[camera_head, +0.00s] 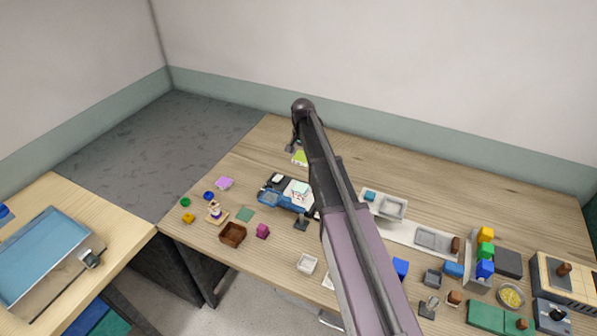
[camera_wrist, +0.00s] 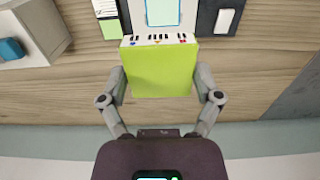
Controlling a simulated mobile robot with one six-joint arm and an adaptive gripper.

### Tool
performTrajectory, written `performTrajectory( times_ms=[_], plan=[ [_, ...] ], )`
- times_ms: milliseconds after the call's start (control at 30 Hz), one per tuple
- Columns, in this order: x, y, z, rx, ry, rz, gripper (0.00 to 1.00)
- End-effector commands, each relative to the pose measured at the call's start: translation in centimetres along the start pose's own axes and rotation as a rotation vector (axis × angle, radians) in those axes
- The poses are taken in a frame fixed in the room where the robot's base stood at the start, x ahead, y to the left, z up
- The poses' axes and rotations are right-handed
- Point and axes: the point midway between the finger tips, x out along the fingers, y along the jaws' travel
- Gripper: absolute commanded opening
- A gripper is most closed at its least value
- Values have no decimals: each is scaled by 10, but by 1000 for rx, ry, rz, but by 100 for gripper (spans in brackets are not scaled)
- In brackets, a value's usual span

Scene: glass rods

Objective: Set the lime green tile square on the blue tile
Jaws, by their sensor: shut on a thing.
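The lime green tile (camera_wrist: 162,72) is between the two fingers of my gripper (camera_wrist: 160,84) in the wrist view, with a finger at its left and right sides. Its flat face is toward the camera. In the head view a lime green patch of it (camera_head: 300,158) shows beside my arm, above the table. I cannot tell for certain which thing is the blue tile. A pale blue panel (camera_wrist: 162,10) shows at the top of the wrist view, past the lime green tile. A blue flat piece (camera_head: 269,198) lies near the middle of the table in the head view.
A purple tile (camera_head: 224,183), a teal tile (camera_head: 245,214) and a brown box (camera_head: 232,233) lie on the left of the table. The back of the table is mostly clear.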

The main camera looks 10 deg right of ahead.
Motion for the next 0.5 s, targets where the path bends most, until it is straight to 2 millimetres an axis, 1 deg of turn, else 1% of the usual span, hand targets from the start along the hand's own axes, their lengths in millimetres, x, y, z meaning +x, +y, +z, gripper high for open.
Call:
performTrajectory(
  times_ms=[167, 267, 367, 500],
  plan=[
    [2, 0, 0, 0, 0, 0, 26],
    [7, -1, 0, -1, 0, 0, 26],
    [15, -1, 1, -1, 0, 0, 26],
    [33, -2, 1, -1, 0, 0, 26]
  ],
)
